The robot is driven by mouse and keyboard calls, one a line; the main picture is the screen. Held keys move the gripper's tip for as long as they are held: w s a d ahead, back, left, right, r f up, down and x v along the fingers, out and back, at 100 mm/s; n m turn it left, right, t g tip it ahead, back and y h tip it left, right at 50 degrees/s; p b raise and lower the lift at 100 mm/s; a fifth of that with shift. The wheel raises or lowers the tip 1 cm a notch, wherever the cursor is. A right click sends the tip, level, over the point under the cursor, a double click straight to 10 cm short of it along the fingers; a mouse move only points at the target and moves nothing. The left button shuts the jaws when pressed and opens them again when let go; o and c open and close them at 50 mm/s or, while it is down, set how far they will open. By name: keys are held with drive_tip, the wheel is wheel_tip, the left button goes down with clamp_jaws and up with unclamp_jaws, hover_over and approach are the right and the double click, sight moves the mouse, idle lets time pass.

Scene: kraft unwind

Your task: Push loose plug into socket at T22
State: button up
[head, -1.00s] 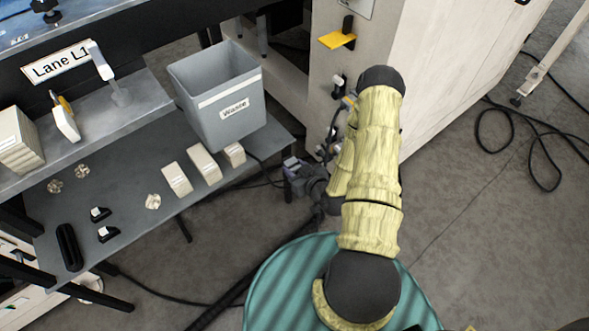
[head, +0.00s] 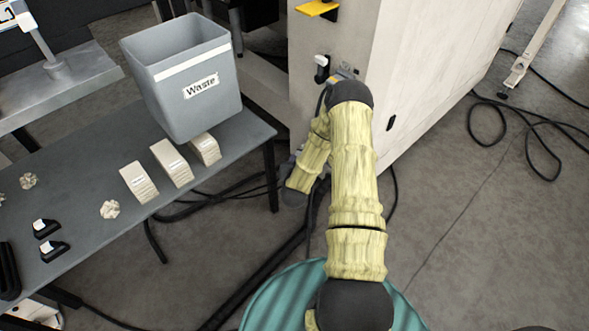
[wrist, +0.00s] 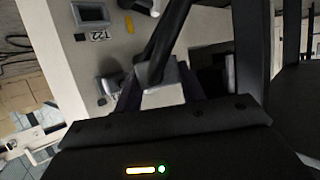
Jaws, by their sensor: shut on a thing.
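In the wrist view my gripper (wrist: 160,88) is shut on a light grey plug (wrist: 163,97), with a thick black cable (wrist: 168,35) running up from it. Behind is a pale panel (wrist: 125,45) with an upside-down T22 label (wrist: 98,36). A grey-framed socket (wrist: 90,14) with a dark opening sits right by that label. The plug is away from this socket, below and to its right in the picture. A second grey fitting (wrist: 110,84) shows left of my fingers.
The pale machine cabinet (head: 430,75) stands beside my arm, with a yellow tab (head: 317,8) on its side. The grey waste bin (head: 190,115) and several beige blocks (head: 171,163) are on the table at left. Cables (head: 265,265) lie on the floor.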

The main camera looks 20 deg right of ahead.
wheel_tip(320, 180, down, 12)
drive_tip(key=d+m+g+h+b, duration=0.2)
drive_tip(key=m+g+h+b, duration=0.4)
drive_tip(key=b, duration=0.8)
drive_tip(key=shift+s+m+g, duration=0.4)
drive_tip(key=shift+m+g, duration=0.2)
drive_tip(key=shift+m, duration=0.5)
drive_tip(key=shift+d+f, duration=0.15)
drive_tip(key=w+d+b, duration=0.1)
drive_tip(key=w+d, duration=0.1)
drive_tip(key=d, duration=0.4)
drive_tip(key=shift+w+d+p, duration=0.3)
drive_tip(key=shift+d+p, duration=0.65)
drive_tip(key=shift+p, duration=0.5)
idle(1.9)
drive_tip(key=o, duration=1.2)
